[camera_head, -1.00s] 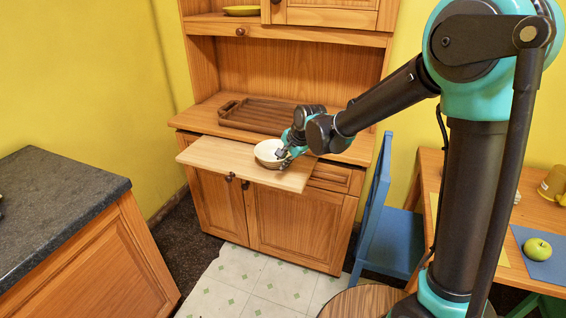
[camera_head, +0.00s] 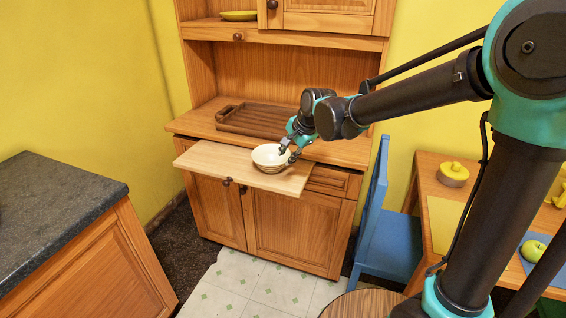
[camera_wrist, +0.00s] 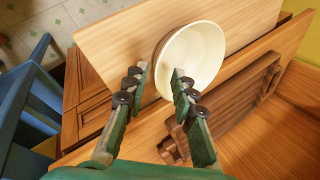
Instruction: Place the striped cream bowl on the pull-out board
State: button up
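The striped cream bowl (camera_head: 270,159) sits upright on the pull-out board (camera_head: 215,160), near its right end. In the wrist view the bowl (camera_wrist: 203,55) shows its plain cream inside, and the board (camera_wrist: 115,45) lies under it. My gripper (camera_head: 290,155) is at the bowl's right side, close to the rim. In the wrist view my gripper's (camera_wrist: 160,77) two fingers are apart, with the right fingertip overlapping the bowl's near rim and the left one beside it. Whether a finger touches the bowl cannot be told.
A slatted wooden tray (camera_head: 255,121) lies on the cabinet counter behind the board. A dark worktop (camera_head: 55,205) is at left.

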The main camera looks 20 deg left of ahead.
jog(key=shift+v, duration=2.25)
jog(key=s+d+f+n+t+h, duration=0.15)
jog(key=d+f, duration=0.25)
jog(key=d, duration=0.7)
jog(key=s+d+f+n+g+h, duration=0.1)
jog(key=d+f+n, duration=0.15)
jog(key=d, duration=0.85)
jog(key=s+d+f+n+h, duration=0.1)
jog(key=s+d+f, duration=0.3)
jog(key=s+d, duration=0.2)
jog(key=s+d+f+n+h, duration=0.1)
jog(key=s+d+f+n, duration=0.1)
jog(key=s+d+f, duration=0.3)
jog(key=s+d, duration=0.1)
jog(key=d, duration=0.3)
jog(key=shift+s+d+f, duration=0.25)
jog(key=shift+d+f, duration=0.05)
